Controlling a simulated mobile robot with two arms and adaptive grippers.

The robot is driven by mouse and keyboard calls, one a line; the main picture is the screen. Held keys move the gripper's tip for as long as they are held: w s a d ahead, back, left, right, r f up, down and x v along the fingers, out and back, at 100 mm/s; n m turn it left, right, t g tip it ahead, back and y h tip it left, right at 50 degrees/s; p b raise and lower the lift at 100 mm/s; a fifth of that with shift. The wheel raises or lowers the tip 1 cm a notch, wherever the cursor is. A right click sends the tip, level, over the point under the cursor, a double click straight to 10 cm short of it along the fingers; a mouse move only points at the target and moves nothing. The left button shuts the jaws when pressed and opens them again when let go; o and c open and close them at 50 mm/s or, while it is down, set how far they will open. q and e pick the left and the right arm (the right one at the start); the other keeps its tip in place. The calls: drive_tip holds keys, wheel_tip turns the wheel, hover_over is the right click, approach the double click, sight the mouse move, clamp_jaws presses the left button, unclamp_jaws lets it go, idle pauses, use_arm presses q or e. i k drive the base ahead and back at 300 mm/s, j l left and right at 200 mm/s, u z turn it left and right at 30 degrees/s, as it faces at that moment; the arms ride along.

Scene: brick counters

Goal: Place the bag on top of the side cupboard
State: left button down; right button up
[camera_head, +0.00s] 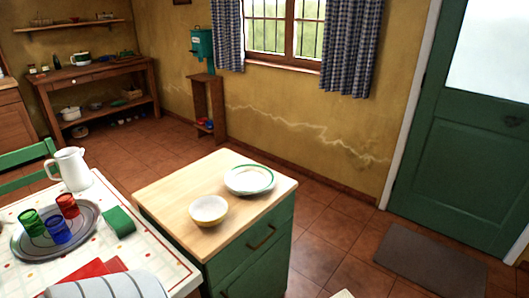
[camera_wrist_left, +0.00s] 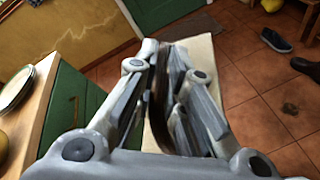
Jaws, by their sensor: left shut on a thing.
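The side cupboard is green with a pale wooden top (camera_head: 165,195) and stands in the middle of the head view. A white plate with a green rim (camera_head: 249,180) and a yellow-white bowl (camera_head: 209,210) sit on it. In the left wrist view its wooden top (camera_wrist_left: 28,112) is at the left edge. My left gripper (camera_wrist_left: 163,55) is to the right of the cupboard there, with its fingers shut on a thin dark brown piece (camera_wrist_left: 158,100). This looks like part of the bag; most of it is hidden by the fingers. My right gripper is in neither view.
A table at left carries a white jug (camera_head: 71,169), a tray (camera_head: 25,238) with cups, and a green block (camera_head: 120,221). A pale flat surface (camera_wrist_left: 204,58) lies behind the fingers. Shoes (camera_wrist_left: 275,40) are on the floor. The cupboard top's front left is clear.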

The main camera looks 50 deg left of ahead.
sight(196, 175)
drive_tip(key=i+j+z, duration=0.15)
drive_tip(key=i+z, duration=0.2)
drive_tip(key=i, duration=0.95)
drive_tip(key=i+z, duration=0.15)
drive_tip(key=i, duration=0.95)
drive_tip(key=u, duration=2.65)
drive_tip(key=k+l, duration=0.05)
